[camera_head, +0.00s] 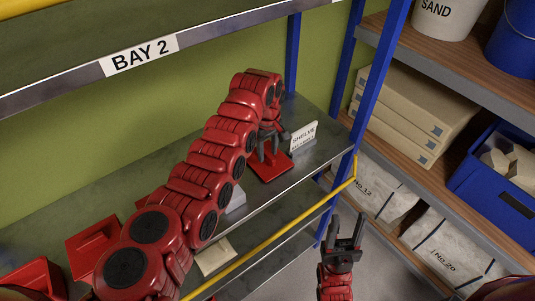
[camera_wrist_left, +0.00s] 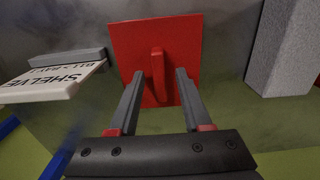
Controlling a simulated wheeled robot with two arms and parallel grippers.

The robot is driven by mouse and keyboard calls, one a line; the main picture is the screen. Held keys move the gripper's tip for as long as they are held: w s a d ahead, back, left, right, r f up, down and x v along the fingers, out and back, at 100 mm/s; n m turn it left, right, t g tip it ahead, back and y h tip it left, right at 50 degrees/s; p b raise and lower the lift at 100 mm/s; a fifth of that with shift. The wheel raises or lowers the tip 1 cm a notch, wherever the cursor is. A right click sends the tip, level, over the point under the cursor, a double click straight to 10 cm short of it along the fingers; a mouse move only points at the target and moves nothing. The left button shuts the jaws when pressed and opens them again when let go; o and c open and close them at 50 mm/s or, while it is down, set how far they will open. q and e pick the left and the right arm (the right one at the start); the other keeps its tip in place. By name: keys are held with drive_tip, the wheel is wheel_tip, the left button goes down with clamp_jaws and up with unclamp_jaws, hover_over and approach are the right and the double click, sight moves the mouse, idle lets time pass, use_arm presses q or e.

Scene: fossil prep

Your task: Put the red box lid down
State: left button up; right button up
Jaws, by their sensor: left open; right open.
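The red box lid (camera_head: 272,171) is a flat square plate lying on the grey metal shelf. It also shows in the left wrist view (camera_wrist_left: 130,37), with an upright red handle (camera_wrist_left: 158,72) in its middle. My left gripper (camera_head: 270,150) is just above the lid, fingers pointing down. In the left wrist view its open fingers (camera_wrist_left: 159,78) stand on either side of the handle, with gaps visible. My right gripper (camera_head: 347,232) is open and empty, in front of the shelf and well away from the lid.
A small white "SHELVE" sign (camera_head: 303,136) stands right of the lid. A pale grey block (camera_wrist_left: 284,48) is on its other side. Red boxes (camera_head: 95,241) sit at the shelf's left. A yellow rail (camera_head: 290,228) runs along the front, and a blue post (camera_head: 346,160) stands right.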

sight(267, 154)
use_arm(q)
wheel_tip(267, 154, up, 8)
drive_tip(key=b, duration=0.4)
drive_tip(key=shift+r, duration=0.2)
drive_tip(key=shift+r+b, duration=0.6)
drive_tip(key=shift+r, duration=0.65)
drive_tip(key=shift+f, duration=0.1)
